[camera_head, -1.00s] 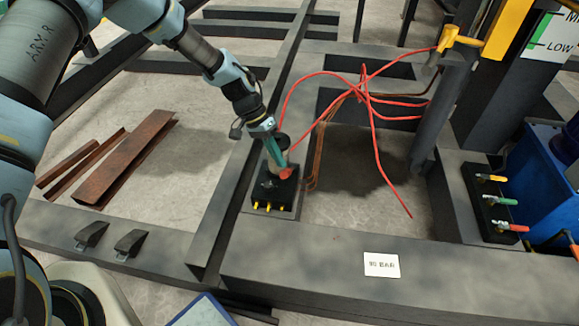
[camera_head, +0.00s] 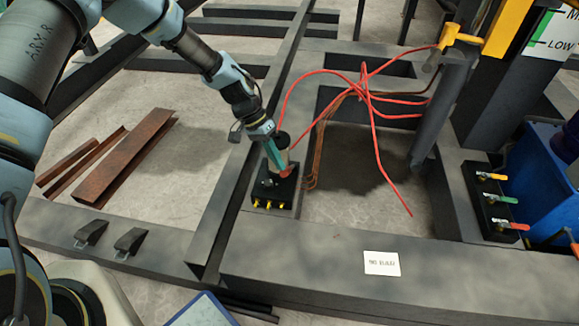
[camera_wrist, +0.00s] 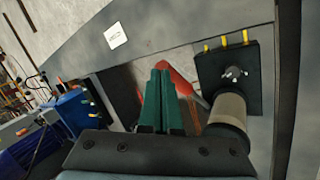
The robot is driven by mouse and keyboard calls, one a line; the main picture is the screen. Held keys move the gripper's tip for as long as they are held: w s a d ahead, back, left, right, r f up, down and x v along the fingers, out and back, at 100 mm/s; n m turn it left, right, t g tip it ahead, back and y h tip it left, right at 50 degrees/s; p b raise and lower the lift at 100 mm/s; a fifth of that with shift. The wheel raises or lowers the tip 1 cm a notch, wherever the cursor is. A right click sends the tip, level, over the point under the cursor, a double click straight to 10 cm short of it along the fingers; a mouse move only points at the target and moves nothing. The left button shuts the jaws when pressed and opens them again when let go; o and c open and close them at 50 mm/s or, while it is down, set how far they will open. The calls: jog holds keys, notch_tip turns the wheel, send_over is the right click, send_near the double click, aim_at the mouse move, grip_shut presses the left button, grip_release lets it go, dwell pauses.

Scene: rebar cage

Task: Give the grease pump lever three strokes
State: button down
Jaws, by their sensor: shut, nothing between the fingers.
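The grease pump (camera_head: 274,193) is a black block on the dark steel frame, with yellow fittings along its front edge. A beige cylinder with a dark cap stands on it. The block (camera_wrist: 226,72) and its cylinder (camera_wrist: 229,110) show at the right of the wrist view. The red lever (camera_wrist: 180,82) sits beside the block, partly behind my fingers; only a small red part (camera_head: 287,172) shows in the head view. My gripper (camera_head: 279,166) points down beside the cylinder. Its green fingers (camera_wrist: 161,85) are together and empty, close to the lever; contact is unclear.
Red hoses (camera_head: 372,140) and brown lines rise behind the pump. A valve block (camera_head: 497,205) and a blue tank (camera_head: 545,175) stand at right. Rusty steel channels (camera_head: 125,158) lie left.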

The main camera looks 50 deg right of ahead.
jog(key=shift+s+a+f, duration=0.25)
jog(key=shift+a+f, duration=0.15)
jog(key=shift+f, duration=0.1)
dwell(0.3)
jog(key=shift+s+a+f+b, duration=0.25)
jog(key=shift+a+f+b, duration=0.1)
jog(key=shift+f, duration=0.25)
jog(key=shift+s+a+f, duration=0.2)
jog(key=shift+a+f, duration=0.15)
jog(key=shift+f, duration=0.1)
jog(key=shift+f+b, duration=0.15)
jog(key=shift+b, duration=0.15)
jog(key=shift+s+a+f, duration=0.25)
jog(key=shift+a+f, duration=0.1)
jog(key=shift+f, duration=0.1)
